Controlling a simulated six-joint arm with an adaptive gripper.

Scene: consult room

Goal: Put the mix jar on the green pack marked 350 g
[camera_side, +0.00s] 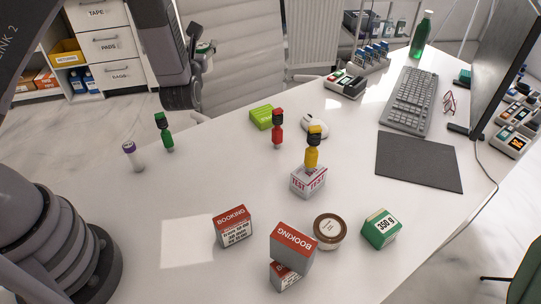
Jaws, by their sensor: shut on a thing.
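A round jar with a brown lid and a pale top label (330,229) stands on the table at the lower middle; its lettering is too small to read, so I cannot tell if it is the mix jar. The green pack marked 350 g (380,229) stands just right of it, its top bare. My gripper (204,45) is at the upper left, in front of the chair, well away from the pack. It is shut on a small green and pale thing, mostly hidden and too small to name.
Booking boxes (292,246) stand left of the jar, one stacked on another. A red one (277,130) stands behind. A dark mat (419,161) and keyboard (406,101) lie right.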

